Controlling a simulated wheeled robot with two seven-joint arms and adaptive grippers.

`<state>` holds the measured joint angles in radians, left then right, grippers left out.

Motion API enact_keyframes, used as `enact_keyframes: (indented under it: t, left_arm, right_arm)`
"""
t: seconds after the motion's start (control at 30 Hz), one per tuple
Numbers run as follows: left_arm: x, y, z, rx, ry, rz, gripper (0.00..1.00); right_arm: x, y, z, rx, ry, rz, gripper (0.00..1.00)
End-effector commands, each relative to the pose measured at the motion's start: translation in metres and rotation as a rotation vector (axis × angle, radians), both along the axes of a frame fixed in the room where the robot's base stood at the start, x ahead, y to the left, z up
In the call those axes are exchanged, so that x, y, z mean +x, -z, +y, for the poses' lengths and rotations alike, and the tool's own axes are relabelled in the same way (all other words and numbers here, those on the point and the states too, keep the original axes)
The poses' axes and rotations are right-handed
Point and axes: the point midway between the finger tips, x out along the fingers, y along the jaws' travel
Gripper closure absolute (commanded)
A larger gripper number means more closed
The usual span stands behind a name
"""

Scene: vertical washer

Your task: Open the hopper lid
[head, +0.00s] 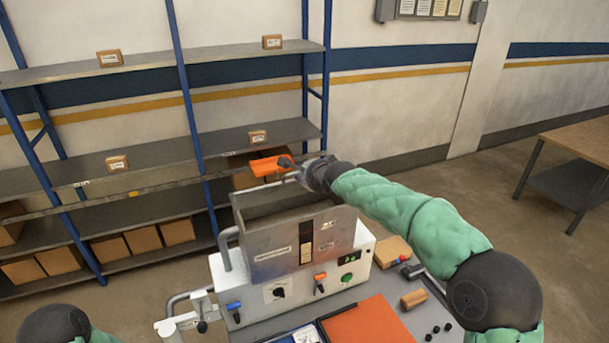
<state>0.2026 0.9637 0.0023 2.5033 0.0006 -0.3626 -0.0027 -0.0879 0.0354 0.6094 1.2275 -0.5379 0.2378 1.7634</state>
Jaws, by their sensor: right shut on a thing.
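The grey metal hopper (281,245) stands on top of the white washer (375,240), with labels and a dark strip down its front. A grey surface shows at its top behind the front edge; I cannot tell whether this is the lid or an inner wall. My right gripper (288,166) is above the hopper's back edge, shut on an orange piece (266,167) that sticks out to the left. I cannot tell whether this piece is joined to the lid. The right hand hides part of it. My left gripper is not in view.
An orange panel (363,323) and a wooden block (413,298) lie in front on the right. A bent grey handle (226,250) is on the hopper's left. Blue shelving (140,157) with boxes stands behind. Floor is open toward the wooden table (582,143).

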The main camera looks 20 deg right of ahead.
Motion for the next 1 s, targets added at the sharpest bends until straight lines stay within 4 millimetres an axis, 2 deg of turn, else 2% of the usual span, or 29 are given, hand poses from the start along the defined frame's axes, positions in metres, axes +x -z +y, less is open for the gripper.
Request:
enact_keyframes:
  t: [0.1,0.13,0.2,0.67,1.0]
  left_arm:
    - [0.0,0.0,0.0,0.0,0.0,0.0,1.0]
    - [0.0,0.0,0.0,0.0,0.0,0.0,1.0]
    - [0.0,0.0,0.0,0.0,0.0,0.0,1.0]
    - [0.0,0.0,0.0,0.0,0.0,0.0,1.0]
    - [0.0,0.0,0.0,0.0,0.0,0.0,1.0]
  right_arm:
    - [0.0,-0.002,0.0,-0.001,-0.001,-0.003,1.0]
    - [0.0,-0.002,0.0,-0.001,-0.001,-0.003,0.76]
    - [0.0,-0.002,0.0,-0.001,-0.001,-0.003,0.57]
    - [-0.005,-0.004,-0.001,0.0,0.0,-0.004,0.57]
    - [-0.045,-0.026,-0.006,0.0,0.0,-0.006,0.57]
